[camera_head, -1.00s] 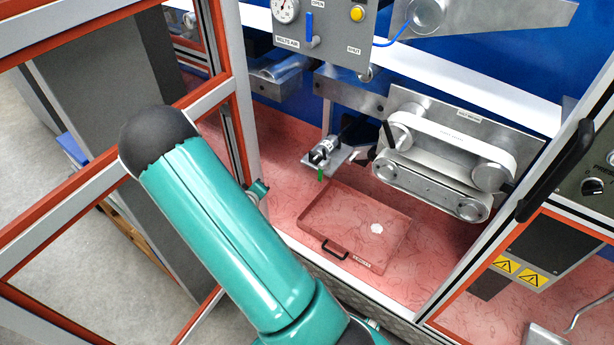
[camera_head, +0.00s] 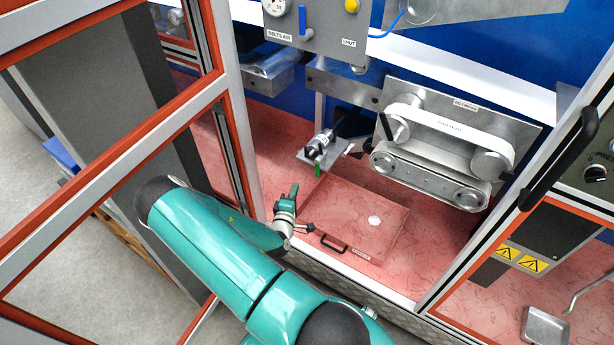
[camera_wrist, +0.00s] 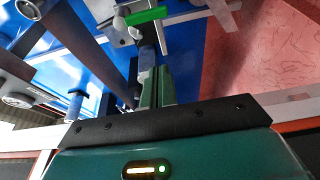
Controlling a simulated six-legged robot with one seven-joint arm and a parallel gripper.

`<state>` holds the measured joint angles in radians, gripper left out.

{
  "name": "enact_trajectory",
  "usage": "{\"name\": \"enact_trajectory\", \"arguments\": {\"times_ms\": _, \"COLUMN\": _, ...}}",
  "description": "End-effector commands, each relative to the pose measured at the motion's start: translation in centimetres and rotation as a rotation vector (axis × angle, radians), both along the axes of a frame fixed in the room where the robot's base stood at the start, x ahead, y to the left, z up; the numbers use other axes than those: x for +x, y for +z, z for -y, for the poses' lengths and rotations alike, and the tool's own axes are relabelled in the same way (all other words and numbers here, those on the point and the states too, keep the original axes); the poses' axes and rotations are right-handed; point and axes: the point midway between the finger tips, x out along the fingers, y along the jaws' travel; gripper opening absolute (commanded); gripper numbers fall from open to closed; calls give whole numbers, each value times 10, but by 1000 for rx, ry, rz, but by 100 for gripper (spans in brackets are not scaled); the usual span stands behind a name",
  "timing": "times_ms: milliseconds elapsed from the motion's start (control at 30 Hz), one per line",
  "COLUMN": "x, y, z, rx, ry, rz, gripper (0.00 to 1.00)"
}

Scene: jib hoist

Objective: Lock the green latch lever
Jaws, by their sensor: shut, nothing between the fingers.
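The green latch lever (camera_head: 317,170) hangs down from a small metal bracket (camera_head: 325,150) left of the belt unit. In the wrist view the lever (camera_wrist: 146,16) is a short green bar near the top, beyond my fingertips. My gripper (camera_head: 293,190) is below and left of the lever in the head view, apart from it. In the wrist view my gripper (camera_wrist: 155,70) has its fingers together with nothing between them, pointing toward the lever. Whether the latch is locked cannot be told.
The belt unit (camera_head: 440,150) is to the right, and a grey gauge panel (camera_head: 330,30) is above. Red-and-grey door frames (camera_head: 225,110) stand at left, close to my arm.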

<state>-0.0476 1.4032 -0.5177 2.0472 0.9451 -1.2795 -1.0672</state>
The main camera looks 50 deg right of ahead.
Motion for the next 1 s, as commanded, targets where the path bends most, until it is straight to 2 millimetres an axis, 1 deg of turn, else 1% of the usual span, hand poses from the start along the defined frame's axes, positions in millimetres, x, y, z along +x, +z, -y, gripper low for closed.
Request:
{"name": "enact_trajectory", "arguments": {"times_ms": 167, "x": 7, "y": 0, "z": 14, "rx": -1, "ry": -2, "rz": 3, "gripper": 0}}
{"name": "enact_trajectory", "arguments": {"times_ms": 633, "x": 45, "y": 0, "z": 90, "rx": 1, "ry": -1, "rz": 4, "gripper": 0}}
{"name": "enact_trajectory", "arguments": {"times_ms": 667, "x": 45, "y": 0, "z": 94, "rx": 1, "ry": -1, "rz": 2, "gripper": 0}}
{"name": "enact_trajectory", "arguments": {"times_ms": 700, "x": 35, "y": 0, "z": 93, "rx": 2, "ry": -3, "rz": -2, "gripper": 0}}
{"name": "enact_trajectory", "arguments": {"times_ms": 800, "x": 21, "y": 0, "z": 93, "rx": 2, "ry": -2, "rz": -1, "gripper": 0}}
{"name": "enact_trajectory", "arguments": {"times_ms": 900, "x": 12, "y": 0, "z": 94, "rx": 2, "ry": -1, "rz": -1, "gripper": 0}}
{"name": "enact_trajectory", "arguments": {"times_ms": 1000, "x": 6, "y": 0, "z": 94, "rx": 2, "ry": 0, "rz": 1, "gripper": 0}}
